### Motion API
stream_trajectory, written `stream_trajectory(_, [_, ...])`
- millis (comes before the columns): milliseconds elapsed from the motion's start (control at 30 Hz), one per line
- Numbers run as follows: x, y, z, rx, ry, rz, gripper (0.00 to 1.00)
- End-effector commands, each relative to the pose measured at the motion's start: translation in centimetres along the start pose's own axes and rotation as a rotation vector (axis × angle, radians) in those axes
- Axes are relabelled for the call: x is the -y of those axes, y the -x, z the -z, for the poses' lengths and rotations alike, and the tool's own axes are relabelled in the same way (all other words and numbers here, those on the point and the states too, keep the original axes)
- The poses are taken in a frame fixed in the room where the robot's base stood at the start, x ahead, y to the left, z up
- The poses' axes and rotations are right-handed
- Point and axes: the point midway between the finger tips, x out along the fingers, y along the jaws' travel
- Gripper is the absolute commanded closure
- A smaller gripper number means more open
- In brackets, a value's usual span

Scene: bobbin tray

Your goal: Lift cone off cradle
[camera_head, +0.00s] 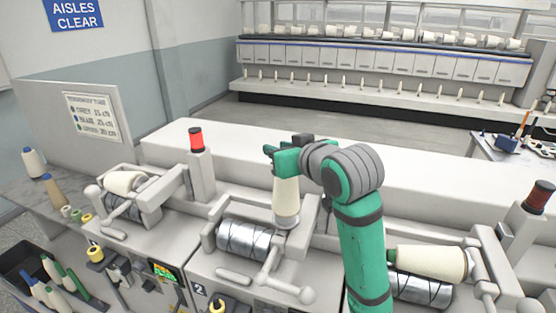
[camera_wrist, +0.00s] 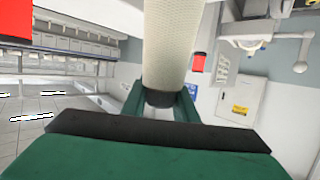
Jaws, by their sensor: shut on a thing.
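A cream yarn cone (camera_head: 286,197) hangs upright below my gripper (camera_head: 283,157) in the head view, above the middle winding station. In the wrist view the cone (camera_wrist: 172,45) fills the upper middle, and its dark end (camera_wrist: 160,98) sits between the two green fingers of my gripper (camera_wrist: 160,103). My gripper is shut on the cone. The cone's lower end is close to a pale part of the middle cradle (camera_head: 270,258); I cannot tell whether they touch. The grooved metal drum (camera_head: 245,239) of that station is bare.
Another cone (camera_head: 428,263) lies on the right station's drum, and one (camera_head: 126,183) on the left station's. A red lamp (camera_head: 197,140) stands on a post left of my gripper. A long pale ledge (camera_head: 240,140) runs behind.

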Motion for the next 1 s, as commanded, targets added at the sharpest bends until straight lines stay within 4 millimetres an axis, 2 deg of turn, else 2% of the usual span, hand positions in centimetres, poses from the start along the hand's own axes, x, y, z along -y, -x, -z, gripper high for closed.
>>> stream_trajectory(100, [0.1,0.6,1.8,-0.004,0.002,0.001,1.00])
stream_trajectory(433, [0.3,1.5,5.4,-0.003,0.002,0.003,1.00])
stream_trajectory(800, [0.3,2.2,7.6,-0.003,0.001,0.004,1.00])
stream_trajectory(1000, [0.2,2.3,7.8,-0.002,0.001,0.004,1.00])
